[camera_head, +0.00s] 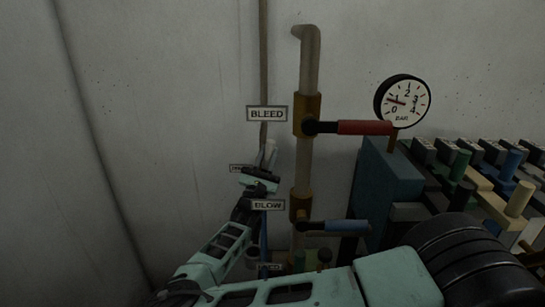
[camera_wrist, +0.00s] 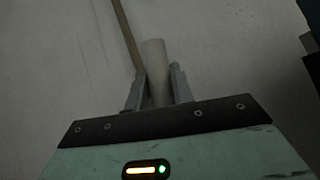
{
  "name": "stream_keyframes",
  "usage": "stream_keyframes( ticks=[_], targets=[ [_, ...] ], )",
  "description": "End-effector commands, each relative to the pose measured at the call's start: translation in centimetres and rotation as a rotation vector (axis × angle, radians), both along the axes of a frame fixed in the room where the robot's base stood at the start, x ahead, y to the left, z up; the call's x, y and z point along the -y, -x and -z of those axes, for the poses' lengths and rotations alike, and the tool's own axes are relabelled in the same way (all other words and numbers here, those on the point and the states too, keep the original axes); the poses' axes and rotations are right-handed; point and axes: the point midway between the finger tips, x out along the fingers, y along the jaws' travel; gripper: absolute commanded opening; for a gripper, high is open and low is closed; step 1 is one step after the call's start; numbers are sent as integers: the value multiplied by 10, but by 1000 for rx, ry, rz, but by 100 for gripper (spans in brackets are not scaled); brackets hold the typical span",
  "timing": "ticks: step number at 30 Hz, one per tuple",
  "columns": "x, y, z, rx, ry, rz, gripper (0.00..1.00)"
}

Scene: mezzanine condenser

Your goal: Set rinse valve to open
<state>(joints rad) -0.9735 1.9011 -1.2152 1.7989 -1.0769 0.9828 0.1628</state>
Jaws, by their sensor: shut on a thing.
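My gripper (camera_head: 264,160) is at the thin pipe left of the main pipe, in front of a small, partly hidden label (camera_head: 239,168) that is too small to read surely. In the wrist view my gripper (camera_wrist: 157,73) is shut on a pale, round valve handle (camera_wrist: 154,55), which sticks up between the two fingers. The handle's tip (camera_head: 271,148) also shows in the head view, pointing up and tilted slightly. The valve body is hidden behind my gripper, so I cannot tell the valve's setting from it.
A red lever (camera_head: 365,128) by the BLEED label (camera_head: 267,114) and a blue lever (camera_head: 335,226) by the BLOW label (camera_head: 268,205) stick out right from the main pipe (camera_head: 304,160). A pressure gauge (camera_head: 403,101) and crowded equipment (camera_head: 392,180) stand at right. The left wall is bare.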

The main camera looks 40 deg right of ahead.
Motion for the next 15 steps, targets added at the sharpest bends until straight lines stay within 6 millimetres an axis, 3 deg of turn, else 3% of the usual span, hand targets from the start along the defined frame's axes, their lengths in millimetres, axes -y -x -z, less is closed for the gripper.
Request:
stream_keyframes(
  ticks=[15],
  targets=[
    [-5, -4, 2, -43, 47, -3, 0]
  ],
)
